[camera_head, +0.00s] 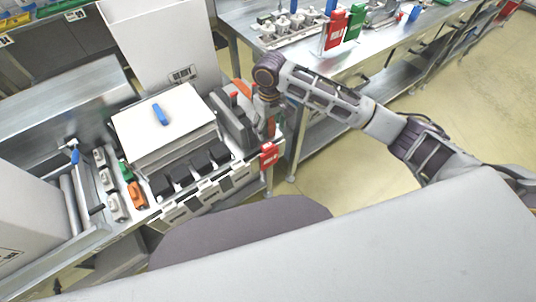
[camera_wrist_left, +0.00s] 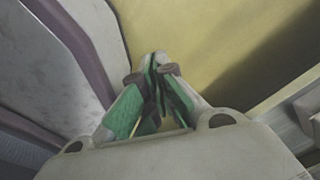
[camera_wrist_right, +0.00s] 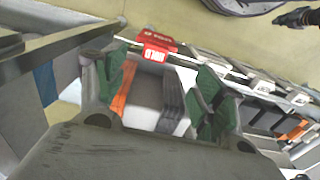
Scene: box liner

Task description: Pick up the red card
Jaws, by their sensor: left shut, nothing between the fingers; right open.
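A red card (camera_head: 268,155) with a white label hangs at the front right corner of the workbench. The red card (camera_wrist_right: 157,47) also shows in the right wrist view, beyond the fingers at top centre, apart from them. My right gripper (camera_head: 266,124) points down above the bench's right end, just behind the card. In the right wrist view its fingers (camera_wrist_right: 160,78) are spread and empty, with green pads. My left gripper (camera_wrist_left: 157,68) is closed on nothing in the left wrist view, and it is outside the head view.
A white box (camera_head: 166,125) with a blue object on its lid stands on the bench. Black bins (camera_head: 190,170) line the front edge. A grey and orange device (camera_head: 234,122) stands close to my right gripper. Another red card (camera_head: 335,30) and a green one (camera_head: 354,24) are on the rear table.

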